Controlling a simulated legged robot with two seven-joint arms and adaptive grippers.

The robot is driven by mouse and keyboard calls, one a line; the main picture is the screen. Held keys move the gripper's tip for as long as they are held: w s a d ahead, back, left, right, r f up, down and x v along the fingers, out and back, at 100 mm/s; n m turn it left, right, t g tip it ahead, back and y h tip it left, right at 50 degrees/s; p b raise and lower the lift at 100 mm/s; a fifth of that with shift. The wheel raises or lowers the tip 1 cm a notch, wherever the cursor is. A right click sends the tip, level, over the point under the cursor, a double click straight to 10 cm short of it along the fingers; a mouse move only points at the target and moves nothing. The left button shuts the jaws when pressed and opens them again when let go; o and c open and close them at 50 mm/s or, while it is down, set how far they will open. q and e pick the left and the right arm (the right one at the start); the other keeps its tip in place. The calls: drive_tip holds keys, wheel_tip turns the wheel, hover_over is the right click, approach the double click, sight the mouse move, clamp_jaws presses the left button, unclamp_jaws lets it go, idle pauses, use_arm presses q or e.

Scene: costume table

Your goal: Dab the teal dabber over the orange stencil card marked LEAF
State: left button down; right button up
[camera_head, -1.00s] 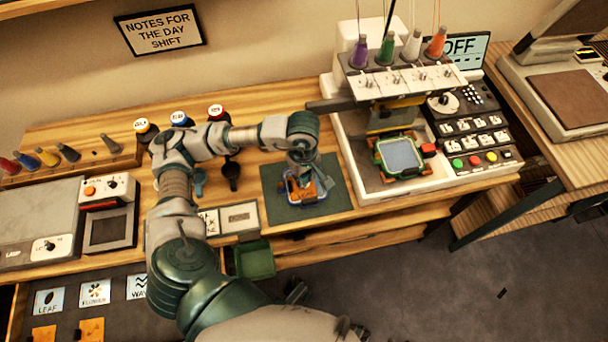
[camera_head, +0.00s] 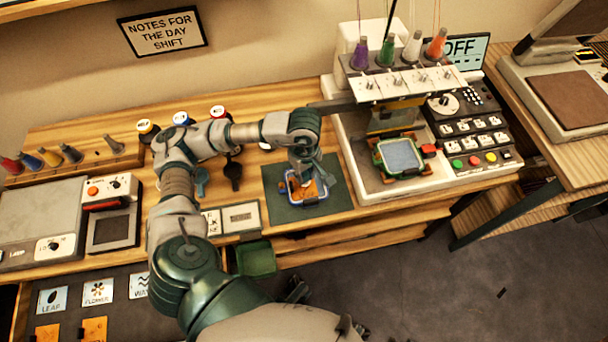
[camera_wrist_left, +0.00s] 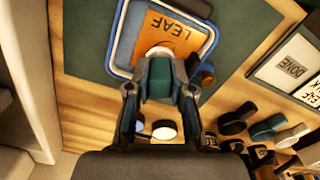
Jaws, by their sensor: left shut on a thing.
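The orange stencil card marked LEAF (camera_wrist_left: 175,35) lies inside a blue-rimmed hoop (camera_wrist_left: 117,45) on the dark green mat (camera_head: 283,210). The card (camera_head: 312,190) is partly covered by my arm in the head view. My left gripper (camera_wrist_left: 160,90) is shut on the teal dabber (camera_wrist_left: 159,80), directly over the card. In the head view my left gripper (camera_head: 309,174) hides most of the dabber.
An embroidery machine (camera_head: 402,158) stands right of the mat. A green bin (camera_head: 256,259) sits at the front edge. An open drawer (camera_head: 120,318) holds other cards.

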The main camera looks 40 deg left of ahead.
use_arm(q)
drive_tip(key=shift+r+p, duration=1.3)
drive_tip(key=shift+r, duration=1.55)
drive_tip(key=shift+f, duration=0.1)
